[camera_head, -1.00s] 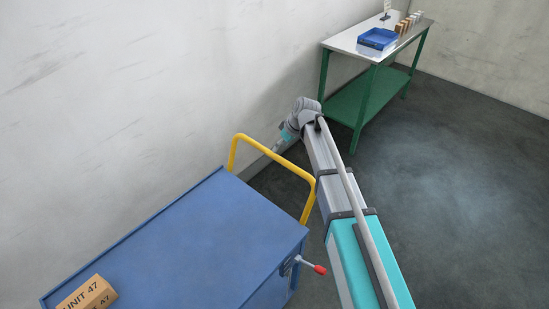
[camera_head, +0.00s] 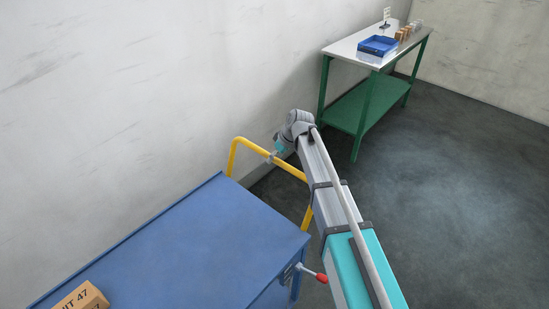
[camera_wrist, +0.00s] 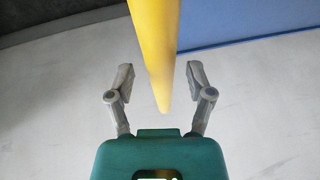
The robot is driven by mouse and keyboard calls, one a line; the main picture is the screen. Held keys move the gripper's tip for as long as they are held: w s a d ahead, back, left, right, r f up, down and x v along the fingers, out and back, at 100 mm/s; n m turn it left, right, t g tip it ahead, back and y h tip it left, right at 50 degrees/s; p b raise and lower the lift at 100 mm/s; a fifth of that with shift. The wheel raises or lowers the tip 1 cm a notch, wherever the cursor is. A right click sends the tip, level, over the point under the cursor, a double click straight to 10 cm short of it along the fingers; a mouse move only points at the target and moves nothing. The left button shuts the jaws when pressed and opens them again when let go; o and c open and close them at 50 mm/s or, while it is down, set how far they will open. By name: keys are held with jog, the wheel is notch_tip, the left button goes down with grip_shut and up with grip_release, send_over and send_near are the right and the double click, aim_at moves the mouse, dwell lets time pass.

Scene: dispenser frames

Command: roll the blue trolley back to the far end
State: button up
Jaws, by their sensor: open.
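The blue trolley (camera_head: 215,238) stands at the lower left in the head view, close to the wall. Its yellow push handle (camera_head: 240,142) rises from the end nearer the table. A lever with a red knob (camera_head: 321,278) sticks out of its right side. In the wrist view the yellow handle bar (camera_wrist: 157,50) runs between the two fingers of my gripper (camera_wrist: 158,82), with a gap on each side. The trolley's blue top (camera_wrist: 235,22) shows behind it. My gripper is open around the bar. In the head view my wrist partly hides the gripper beside the handle.
A cardboard box (camera_head: 82,297) marked 47 lies on the trolley top. A steel-topped table with green legs (camera_head: 345,47) stands farther back along the wall, holding a blue tray (camera_head: 378,45) and small boxes. The dark floor (camera_head: 450,200) at right is clear.

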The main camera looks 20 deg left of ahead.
grip_shut()
jog(key=shift+w+a, duration=0.1)
dwell(0.3)
